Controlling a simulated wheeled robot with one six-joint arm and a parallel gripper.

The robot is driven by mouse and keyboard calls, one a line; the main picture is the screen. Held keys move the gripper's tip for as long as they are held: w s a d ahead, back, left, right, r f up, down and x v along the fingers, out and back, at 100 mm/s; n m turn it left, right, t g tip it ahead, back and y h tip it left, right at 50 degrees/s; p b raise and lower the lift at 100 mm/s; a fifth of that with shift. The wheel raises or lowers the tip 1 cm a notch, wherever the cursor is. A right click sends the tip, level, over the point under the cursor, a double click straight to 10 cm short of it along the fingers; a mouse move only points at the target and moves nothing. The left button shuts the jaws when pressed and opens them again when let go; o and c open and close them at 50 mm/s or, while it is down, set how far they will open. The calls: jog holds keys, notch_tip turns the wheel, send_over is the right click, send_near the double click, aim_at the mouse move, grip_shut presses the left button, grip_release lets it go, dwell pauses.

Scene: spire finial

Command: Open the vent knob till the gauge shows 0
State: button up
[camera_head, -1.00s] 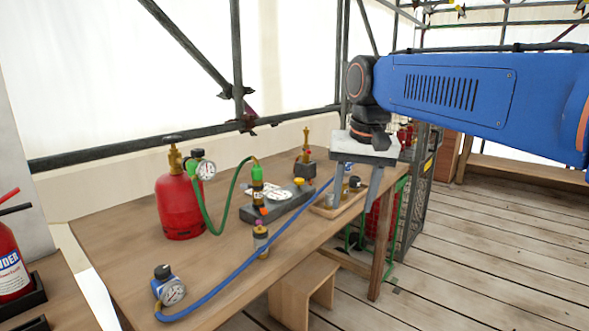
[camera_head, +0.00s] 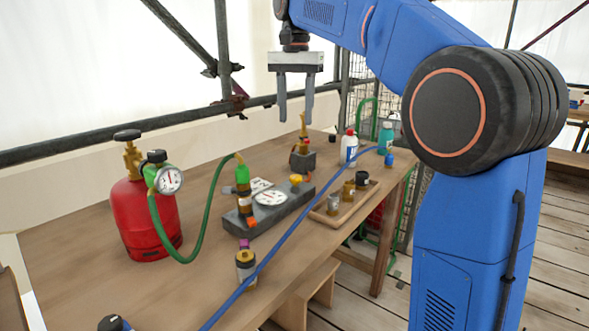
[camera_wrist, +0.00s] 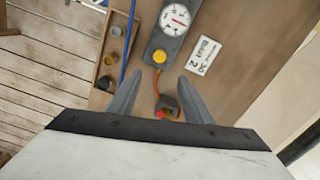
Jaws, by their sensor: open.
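A grey block (camera_head: 252,238) on the workbench carries a white round gauge (camera_head: 270,198), a yellow knob (camera_head: 296,180) and a small orange knob (camera_head: 251,223). The wrist view shows the gauge (camera_wrist: 175,20) with a red needle, too small to read, and the yellow knob (camera_wrist: 160,56). No label tells which knob is the vent. My gripper (camera_head: 295,121) hangs open and empty above the back of the bench, fingers down. In the wrist view my gripper (camera_wrist: 161,76) has its fingertips on either side of the line below the yellow knob, apart from it.
A red cylinder (camera_head: 146,220) with its own gauge (camera_head: 169,181) and a green hose (camera_head: 200,230) stands left. A brass-topped dark fitting (camera_head: 302,160) stands behind the block. A blue hose (camera_head: 300,222) crosses in front. A tray (camera_head: 322,216) and bottles (camera_head: 348,148) are right.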

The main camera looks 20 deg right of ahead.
aim_at(296, 177)
notch_tip(296, 177, down, 17)
jog(key=shift+r, duration=0.2)
dwell(0.3)
jog(key=c, duration=1.1)
